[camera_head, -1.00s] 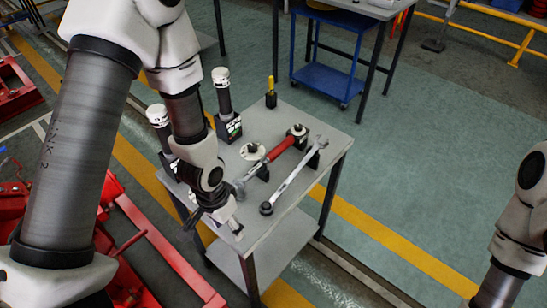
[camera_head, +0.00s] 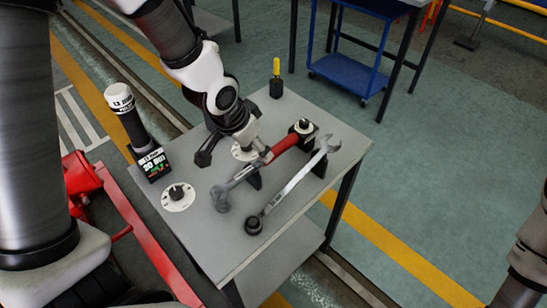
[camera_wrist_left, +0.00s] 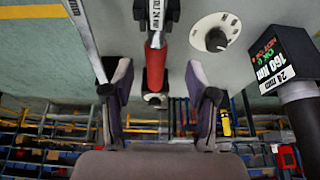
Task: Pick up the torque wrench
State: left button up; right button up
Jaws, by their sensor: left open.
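The torque wrench, with a red grip (camera_head: 285,142) and a grey head, lies across black supports on the grey table (camera_head: 215,255). My left gripper (camera_head: 235,150) is open above it, beside the grip's lower end, and partly hides the area behind. In the left wrist view the red grip (camera_wrist_left: 155,62) shows between the two spread fingers of my left gripper (camera_wrist_left: 158,70). No contact is visible, and the gap between fingers and grip cannot be judged exactly. My right gripper is outside the head view; only part of my right arm shows at the right edge.
A silver wrench (camera_head: 293,185) lies just right of the torque wrench. A black tool with a white cap and display (camera_head: 130,120) stands left; a white disc with a black knob (camera_head: 178,197) is near it. A yellow-handled screwdriver (camera_head: 276,72) stands at the back.

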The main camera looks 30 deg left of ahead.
pick_arm(q)
jog(key=shift+p+x, duration=0.35)
jog(key=shift+x, duration=0.65)
jog(key=x, duration=0.4)
jog(key=shift+w+d+f, duration=0.1)
jog(key=shift+w+d, duration=0.05)
jog(key=shift+d, duration=0.2)
jog(key=shift+w+f, duration=0.2)
jog(key=shift+f, duration=0.1)
jog(key=shift+s+r, duration=0.1)
jog(key=c, duration=0.4)
grip_shut()
